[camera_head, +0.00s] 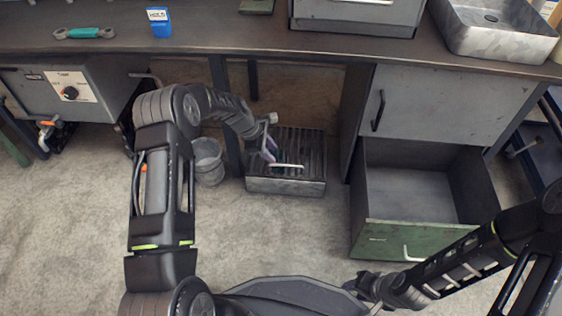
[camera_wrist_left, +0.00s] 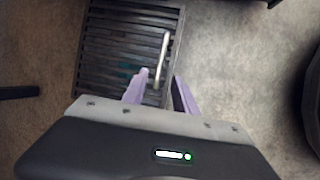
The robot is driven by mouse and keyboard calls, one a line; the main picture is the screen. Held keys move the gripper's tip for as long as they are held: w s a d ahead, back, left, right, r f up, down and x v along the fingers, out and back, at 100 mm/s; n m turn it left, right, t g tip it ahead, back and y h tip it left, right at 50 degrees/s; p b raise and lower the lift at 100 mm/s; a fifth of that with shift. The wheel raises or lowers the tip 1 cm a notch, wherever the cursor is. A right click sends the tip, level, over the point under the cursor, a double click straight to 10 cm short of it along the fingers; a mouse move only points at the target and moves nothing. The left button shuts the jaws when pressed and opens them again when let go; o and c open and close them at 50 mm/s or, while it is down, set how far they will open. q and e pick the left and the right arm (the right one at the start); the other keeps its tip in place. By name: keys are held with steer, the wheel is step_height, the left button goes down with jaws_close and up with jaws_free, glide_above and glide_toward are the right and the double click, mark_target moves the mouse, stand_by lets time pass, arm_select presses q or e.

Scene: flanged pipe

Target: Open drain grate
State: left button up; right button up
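The drain grate (camera_head: 300,145) is a dark slatted panel on top of a low grey metal box (camera_head: 286,187) on the floor under the workbench. A pale bar handle (camera_head: 288,166) runs along its front edge. In the left wrist view the grate (camera_wrist_left: 115,45) fills the upper left, with its handle (camera_wrist_left: 162,60) upright in the picture. My left gripper (camera_head: 270,150) is at the handle's left end; its purple fingers (camera_wrist_left: 160,88) are apart, with the handle's near end between or just ahead of them. Contact cannot be told. My right gripper (camera_head: 368,290) is low in the picture, far from the grate, its fingers unclear.
A grey bucket (camera_head: 208,162) stands left of the grate box. An open green-fronted drawer (camera_head: 400,240) juts out on the right. The workbench (camera_head: 230,38) overhangs the grate, with a bench leg (camera_head: 234,130) close by. The floor in front is clear.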

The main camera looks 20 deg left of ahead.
mark_target(280, 165)
arm_select(q)
steer(key=b+x, duration=0.3)
steer(key=x, duration=0.4)
steer(key=shift+d+f+b, duration=0.15)
steer(key=shift+f+b, duration=0.15)
steer(key=shift+b, duration=0.1)
steer(key=shift+w, duration=0.1)
jaws_close()
stand_by(1.0)
